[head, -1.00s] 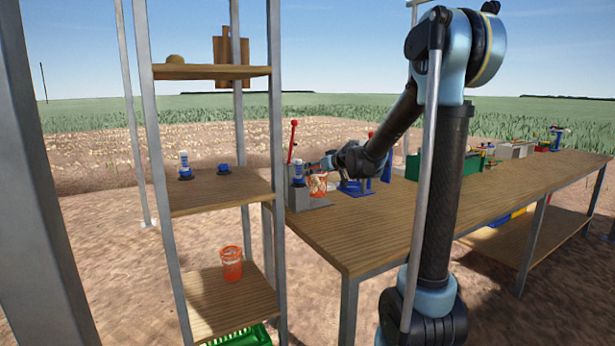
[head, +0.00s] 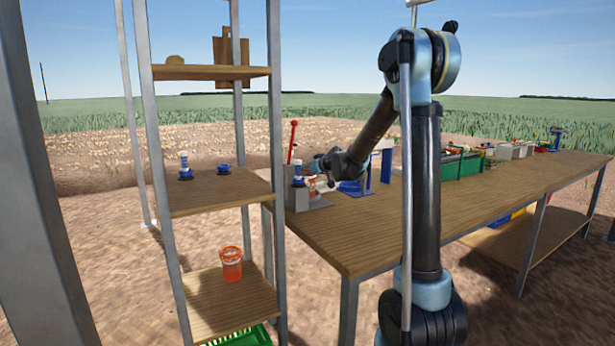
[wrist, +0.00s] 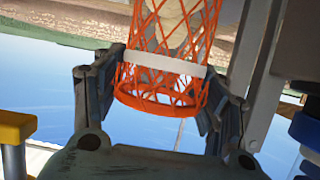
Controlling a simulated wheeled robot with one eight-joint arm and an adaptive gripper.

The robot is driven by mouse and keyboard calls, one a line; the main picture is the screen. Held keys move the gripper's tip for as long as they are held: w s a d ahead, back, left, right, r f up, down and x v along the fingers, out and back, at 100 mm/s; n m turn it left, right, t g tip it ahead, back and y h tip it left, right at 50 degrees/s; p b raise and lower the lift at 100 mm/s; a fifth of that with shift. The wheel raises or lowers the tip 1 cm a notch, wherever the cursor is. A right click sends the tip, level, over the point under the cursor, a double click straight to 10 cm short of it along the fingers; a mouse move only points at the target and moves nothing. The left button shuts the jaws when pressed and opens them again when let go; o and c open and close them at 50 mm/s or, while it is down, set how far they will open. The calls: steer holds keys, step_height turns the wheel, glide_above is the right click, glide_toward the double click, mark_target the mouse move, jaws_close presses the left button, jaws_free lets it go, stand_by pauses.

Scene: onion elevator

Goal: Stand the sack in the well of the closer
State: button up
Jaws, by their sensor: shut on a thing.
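My gripper (wrist: 160,105) is shut on the sack (wrist: 168,60), an orange net with a white band and pale contents. The sack sits between the two dark fingers in the wrist view. In the head view my gripper (head: 314,170) is at the left end of the long table, and the sack (head: 311,184) shows only in part below it. The closer (head: 302,200), a grey body with a red lever, stands right beside the sack. The lever is up. The closer's well is hidden, so I cannot tell whether the sack is inside it.
A blue device (head: 355,187) stands to the right of the closer. A shelf rack (head: 215,190) stands left of the table, with another orange net container (head: 231,265) low down. A green box (head: 461,166) is farther along the table. The table's front is clear.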

steer(key=shift+f, duration=0.4)
steer(key=o, duration=1.1)
steer(key=shift+c, duration=0.2)
steer(key=v, duration=1.2)
steer(key=shift+d, duration=0.1)
